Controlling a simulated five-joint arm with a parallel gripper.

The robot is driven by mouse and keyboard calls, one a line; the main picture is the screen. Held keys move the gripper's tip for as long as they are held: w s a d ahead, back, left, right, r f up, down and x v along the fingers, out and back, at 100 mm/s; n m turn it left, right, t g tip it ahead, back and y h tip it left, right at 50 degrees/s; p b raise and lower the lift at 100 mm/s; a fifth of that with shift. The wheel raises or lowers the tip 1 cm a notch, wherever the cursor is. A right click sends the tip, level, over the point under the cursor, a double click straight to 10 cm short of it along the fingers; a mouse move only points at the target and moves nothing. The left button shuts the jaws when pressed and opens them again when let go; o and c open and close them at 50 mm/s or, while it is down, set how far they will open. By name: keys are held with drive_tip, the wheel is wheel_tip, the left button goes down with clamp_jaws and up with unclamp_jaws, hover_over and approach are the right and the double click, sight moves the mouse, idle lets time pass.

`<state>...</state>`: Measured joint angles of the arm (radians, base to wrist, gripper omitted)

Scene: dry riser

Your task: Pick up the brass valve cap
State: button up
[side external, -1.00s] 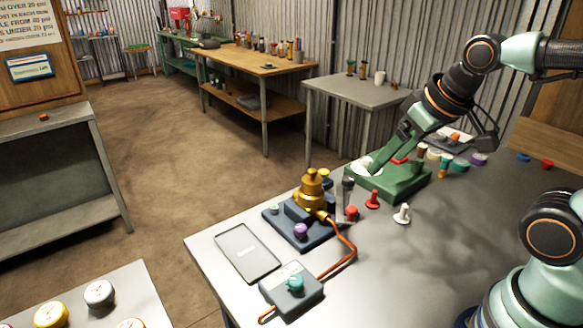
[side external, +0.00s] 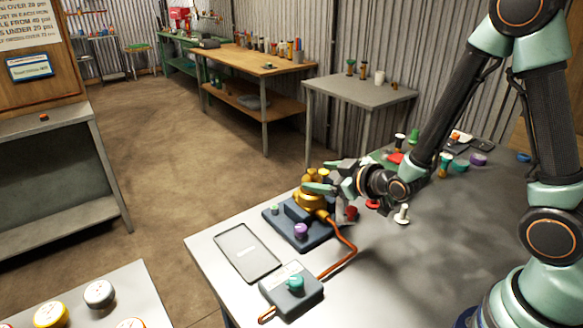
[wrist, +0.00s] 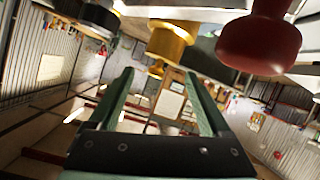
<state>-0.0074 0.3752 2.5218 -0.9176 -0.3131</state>
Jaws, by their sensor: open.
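The brass valve (side external: 311,201) stands upright on a dark blue base plate at the table's left side, with the brass cap (side external: 312,176) at its top. My gripper (side external: 328,178) is at the height of the cap, its fingers reaching in from the right and partly covering the valve. In the wrist view the scene appears inverted: the brass valve (wrist: 170,45) hangs from the top, its narrow cap end (wrist: 157,69) near the line between my open fingertips (wrist: 158,75). I cannot tell whether a finger touches the brass.
A red knob (wrist: 262,42) looms close at the wrist view's upper right. A purple knob (side external: 301,231) and a copper pipe (side external: 344,258) lie near the valve. A grey tablet (side external: 246,252) and a control box (side external: 292,293) sit in front. The table's right middle is clear.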

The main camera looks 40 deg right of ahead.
sight(310, 177)
drive_tip(key=shift+s+f+t, duration=0.1)
drive_tip(key=shift+f+t, duration=0.3)
drive_tip(key=shift+f, duration=0.15)
drive_tip(key=shift+x, duration=3.7)
clamp_jaws()
